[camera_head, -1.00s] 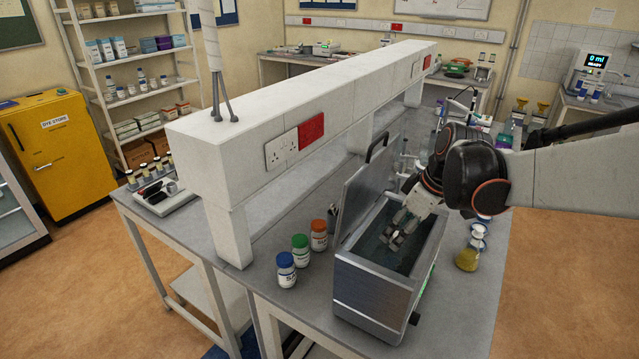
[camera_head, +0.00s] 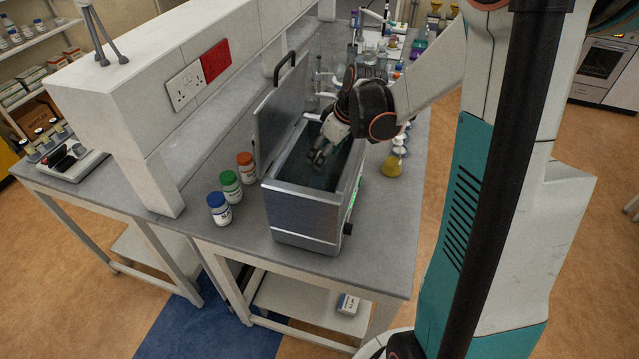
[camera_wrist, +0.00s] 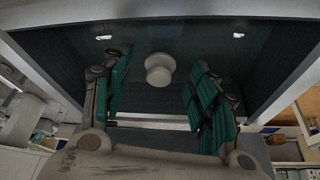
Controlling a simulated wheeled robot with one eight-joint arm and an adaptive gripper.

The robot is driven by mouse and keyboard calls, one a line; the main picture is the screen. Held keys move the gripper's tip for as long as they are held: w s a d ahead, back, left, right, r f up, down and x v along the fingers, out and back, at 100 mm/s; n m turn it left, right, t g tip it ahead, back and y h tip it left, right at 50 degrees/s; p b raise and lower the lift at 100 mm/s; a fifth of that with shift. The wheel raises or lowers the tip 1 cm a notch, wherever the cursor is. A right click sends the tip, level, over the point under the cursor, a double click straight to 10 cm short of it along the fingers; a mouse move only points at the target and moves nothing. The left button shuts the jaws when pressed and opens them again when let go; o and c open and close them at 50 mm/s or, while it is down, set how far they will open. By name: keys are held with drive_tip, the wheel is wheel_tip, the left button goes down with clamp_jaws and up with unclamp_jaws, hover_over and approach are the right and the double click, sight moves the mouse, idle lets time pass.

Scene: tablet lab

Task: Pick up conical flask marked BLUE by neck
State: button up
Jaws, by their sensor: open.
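My gripper (camera_head: 318,160) points down into the open mouth of a grey metal bath (camera_head: 303,215). In the wrist view my gripper (camera_wrist: 158,90) has its two green-padded fingers wide apart. A pale round thing (camera_wrist: 158,69) shows between and beyond them against the bath's dark inside, apart from both fingers; I cannot tell whether it is a flask's top. A conical flask with yellow liquid (camera_head: 392,166) stands upright on the bench, right of the bath. No BLUE marking is readable on it. The rest of the bath's inside is partly hidden by my gripper.
The bath's raised lid (camera_head: 283,108) stands close on the left of my gripper. Blue-capped (camera_head: 219,208), green-capped (camera_head: 231,186) and orange-capped (camera_head: 246,167) bottles stand left of the bath. Glassware crowds the bench behind it. The bench front (camera_head: 240,234) is clear.

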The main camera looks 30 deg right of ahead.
sight(320, 178)
drive_tip(key=x, duration=0.5)
drive_tip(key=shift+s+b, duration=0.15)
drive_tip(key=shift+b, duration=0.15)
drive_tip(key=shift+c, duration=0.5)
clamp_jaws()
